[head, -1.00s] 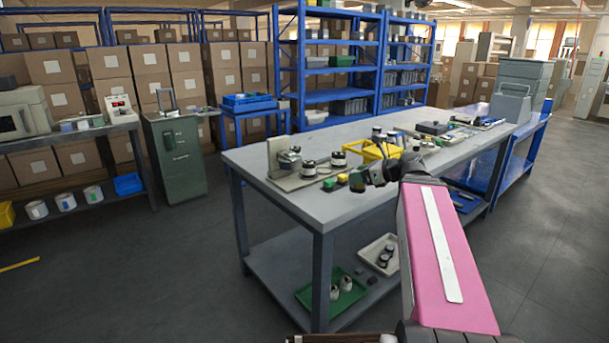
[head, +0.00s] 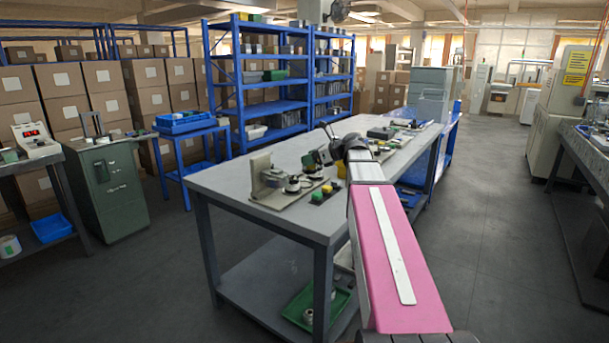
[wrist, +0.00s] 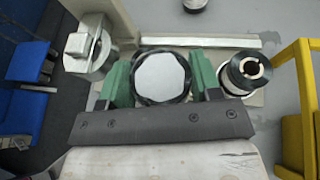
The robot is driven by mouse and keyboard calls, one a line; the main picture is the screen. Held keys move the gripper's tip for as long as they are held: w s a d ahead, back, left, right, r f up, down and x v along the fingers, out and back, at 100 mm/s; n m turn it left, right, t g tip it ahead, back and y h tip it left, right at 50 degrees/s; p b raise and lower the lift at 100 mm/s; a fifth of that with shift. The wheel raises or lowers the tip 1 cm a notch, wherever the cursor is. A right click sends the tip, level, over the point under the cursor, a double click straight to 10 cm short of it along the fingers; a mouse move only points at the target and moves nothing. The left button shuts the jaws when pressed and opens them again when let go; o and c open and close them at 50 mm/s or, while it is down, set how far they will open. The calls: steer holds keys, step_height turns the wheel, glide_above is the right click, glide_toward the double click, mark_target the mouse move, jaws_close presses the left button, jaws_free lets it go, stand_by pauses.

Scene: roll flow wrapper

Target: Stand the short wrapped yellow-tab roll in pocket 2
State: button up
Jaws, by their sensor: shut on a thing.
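My gripper (wrist: 163,82) is shut on a round roll (wrist: 160,76) with a pale flat top and a dark rim, held between its green fingers in the wrist view. No yellow tab shows on this roll, and its underside is hidden. In the head view my gripper (head: 314,157) is above the workbench, right of the grey wrapping fixture (head: 262,178). Another roll (wrist: 245,73) with a black collar and open core stands just right of my gripper in the wrist view. I cannot tell which place is pocket 2.
The grey workbench (head: 225,185) carries small yellow and green blocks (head: 320,194) near its front edge. A yellow frame (wrist: 294,140) stands close at the right in the wrist view. A metal fixture part (wrist: 90,48) is close at the left. Open floor (head: 480,220) lies right of the bench.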

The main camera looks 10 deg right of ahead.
steer(key=shift+w+a+f, duration=0.2)
steer(key=shift+w+f, duration=0.85)
steer(key=shift+f, duration=0.25)
steer(key=shift+w+a+f, duration=0.15)
steer(key=shift+w+f, duration=0.85)
steer(key=shift+f, duration=0.25)
steer(key=shift+w+a+f, duration=0.2)
steer(key=shift+w+f, duration=0.85)
steer(key=shift+f, duration=0.25)
steer(key=o, duration=0.7)
steer(key=shift+f, duration=0.15)
steer(key=shift+r, duration=0.2)
steer(key=v, duration=1.2)
